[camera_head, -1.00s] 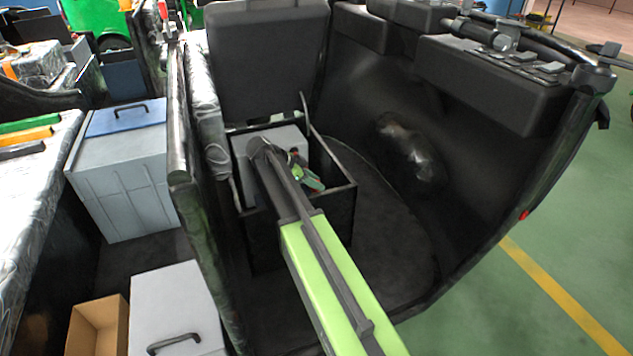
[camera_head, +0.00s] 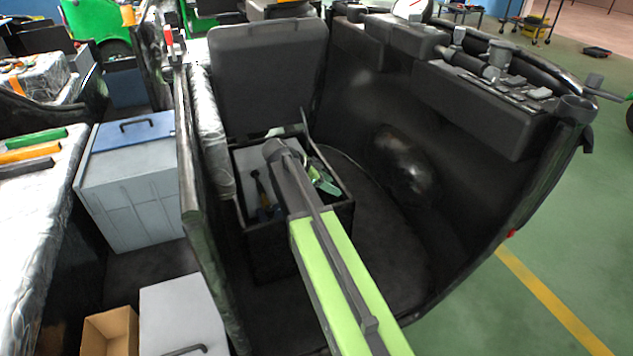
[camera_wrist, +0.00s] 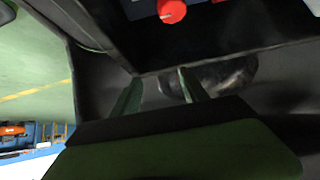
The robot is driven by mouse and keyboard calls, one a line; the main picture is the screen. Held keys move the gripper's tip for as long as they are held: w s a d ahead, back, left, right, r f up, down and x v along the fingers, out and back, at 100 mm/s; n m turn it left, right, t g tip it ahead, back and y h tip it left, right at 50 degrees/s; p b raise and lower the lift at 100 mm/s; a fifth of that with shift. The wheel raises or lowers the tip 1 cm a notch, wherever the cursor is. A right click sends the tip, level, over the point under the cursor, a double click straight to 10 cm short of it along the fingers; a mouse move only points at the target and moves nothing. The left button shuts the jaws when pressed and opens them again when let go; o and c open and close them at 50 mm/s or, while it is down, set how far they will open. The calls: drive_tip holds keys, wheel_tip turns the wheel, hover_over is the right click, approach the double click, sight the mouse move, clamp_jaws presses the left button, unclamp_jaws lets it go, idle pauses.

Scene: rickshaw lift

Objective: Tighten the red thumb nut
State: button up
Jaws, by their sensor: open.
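A round red knob (camera_wrist: 172,11) with a pale mark shows at the top edge of the wrist view, on a dark panel. It looks like the red thumb nut, but its top is partly cut off. My gripper (camera_wrist: 160,78) has two green fingers, spread apart and empty, below the knob in that view and not touching it. In the head view my gripper (camera_head: 322,180) shows as green parts at the open dark box, partly hidden by my arm. I cannot make out the red knob in the head view.
The open box (camera_head: 270,230) holds tools and stands before a dark seat back (camera_head: 268,75). A curved dark body wall (camera_head: 455,170) rises on the right. A dark side panel (camera_head: 192,190) stands left, beside a grey bin (camera_head: 135,195).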

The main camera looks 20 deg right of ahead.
drive_tip(key=s+d+r+p, duration=0.1)
drive_tip(key=s+d+r, duration=0.1)
drive_tip(key=s+d+r+p, duration=0.1)
drive_tip(key=s+d, duration=0.1)
drive_tip(key=shift+s+d+r+p, duration=0.15)
drive_tip(key=shift+d+r+p, duration=0.25)
drive_tip(key=shift+f, duration=0.1)
